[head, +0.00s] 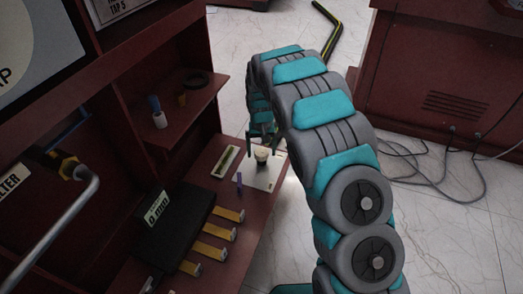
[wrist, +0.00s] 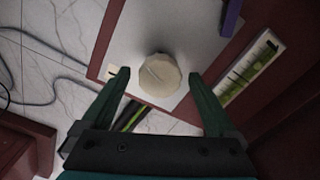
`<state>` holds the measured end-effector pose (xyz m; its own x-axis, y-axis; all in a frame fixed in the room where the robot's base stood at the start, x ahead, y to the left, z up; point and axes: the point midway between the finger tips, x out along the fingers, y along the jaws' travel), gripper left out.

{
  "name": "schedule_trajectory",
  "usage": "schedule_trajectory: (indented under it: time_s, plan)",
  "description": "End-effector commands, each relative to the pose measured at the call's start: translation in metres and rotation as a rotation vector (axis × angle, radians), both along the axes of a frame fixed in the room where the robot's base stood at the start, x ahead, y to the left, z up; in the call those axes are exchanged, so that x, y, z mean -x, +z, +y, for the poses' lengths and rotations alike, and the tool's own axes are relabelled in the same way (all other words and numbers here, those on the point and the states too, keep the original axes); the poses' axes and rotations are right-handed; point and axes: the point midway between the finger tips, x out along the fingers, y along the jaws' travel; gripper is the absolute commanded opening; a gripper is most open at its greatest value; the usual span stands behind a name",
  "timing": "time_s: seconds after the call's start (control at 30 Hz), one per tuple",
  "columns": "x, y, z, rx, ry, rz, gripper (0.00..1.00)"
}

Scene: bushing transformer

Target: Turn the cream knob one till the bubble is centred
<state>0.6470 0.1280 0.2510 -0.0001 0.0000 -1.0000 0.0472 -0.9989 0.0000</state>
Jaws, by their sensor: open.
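The cream knob (wrist: 160,74) sits on a pale plate (wrist: 205,25) in the wrist view, its faceted top facing the camera. It also shows in the head view (head: 262,154), partly close under my gripper. My gripper (wrist: 160,82) is open, with one green finger on each side of the knob and a gap on both sides. A level strip with a greenish vial (wrist: 250,70) lies beside the plate. It also shows in the head view (head: 225,161). The bubble's place in the vial is too small and dim to tell.
A purple peg (head: 239,179) stands near the plate. A black box (head: 172,225) with several yellow tabs is on the bench nearer the camera. A small shelf (head: 185,110) holds a blue-and-white item. Cables (head: 440,165) lie on the floor at right.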

Motion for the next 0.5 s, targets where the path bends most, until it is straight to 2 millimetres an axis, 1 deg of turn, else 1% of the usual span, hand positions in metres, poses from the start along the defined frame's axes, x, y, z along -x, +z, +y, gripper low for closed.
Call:
schedule_trajectory:
  time_s: [0.03,0.07,0.5]
  plan:
    - [0.0,0.0001,0.0,0.0,0.0,0.0,0.94]
    - [0.0,0.0001,0.0,0.0,0.0,0.0,0.91]
    - [0.0001,0.0001,0.0,0.0,0.0,0.0,0.42]
